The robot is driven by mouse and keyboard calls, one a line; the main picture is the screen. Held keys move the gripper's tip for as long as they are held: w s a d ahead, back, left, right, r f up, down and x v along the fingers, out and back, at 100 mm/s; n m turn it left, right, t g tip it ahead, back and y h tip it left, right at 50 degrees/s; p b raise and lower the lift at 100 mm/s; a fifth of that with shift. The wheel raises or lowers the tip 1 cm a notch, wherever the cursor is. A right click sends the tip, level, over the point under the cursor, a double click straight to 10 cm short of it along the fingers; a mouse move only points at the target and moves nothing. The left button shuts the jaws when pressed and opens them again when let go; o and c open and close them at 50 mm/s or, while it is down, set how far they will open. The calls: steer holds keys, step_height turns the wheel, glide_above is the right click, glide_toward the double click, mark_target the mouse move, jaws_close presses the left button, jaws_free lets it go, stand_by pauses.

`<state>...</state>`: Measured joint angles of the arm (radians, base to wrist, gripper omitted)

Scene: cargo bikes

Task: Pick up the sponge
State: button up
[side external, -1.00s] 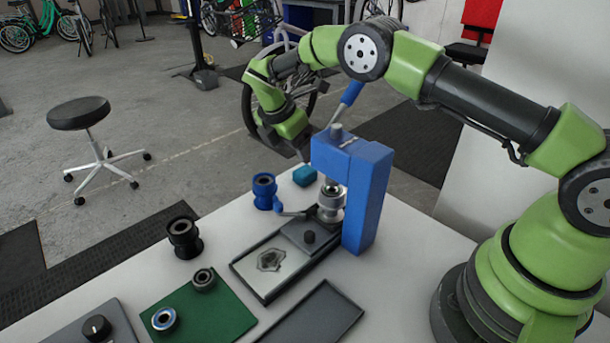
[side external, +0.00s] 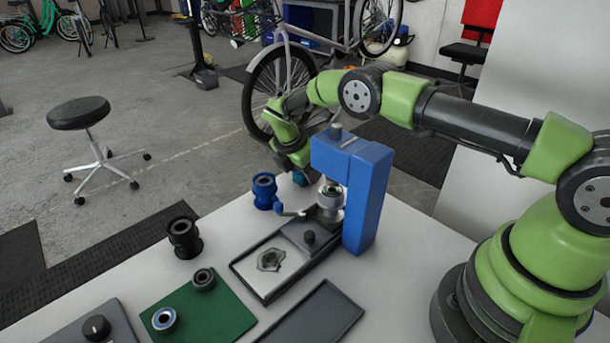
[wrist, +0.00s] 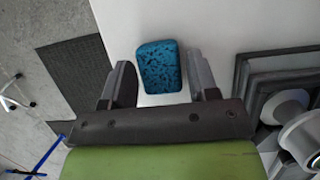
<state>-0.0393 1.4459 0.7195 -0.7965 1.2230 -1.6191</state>
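The sponge (wrist: 160,67) is a blue, dark-speckled block with rounded corners. In the side view only a small part of the sponge (side external: 299,179) shows below my wrist, behind the blue press. The fingers are mostly hidden there, so I cannot tell their exact height.
A blue arbor press (side external: 368,190) stands close beside the sponge. A blue spool-like part (side external: 264,191) stands to its left. A black spool (side external: 184,238), a green mat (side external: 221,316) and a dark tray (side external: 318,318) are nearer the camera. The table edge is just beyond the sponge.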

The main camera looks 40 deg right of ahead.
steer(key=c, duration=0.6)
steer(key=shift+o, duration=0.2)
step_height(320, 180, up, 18)
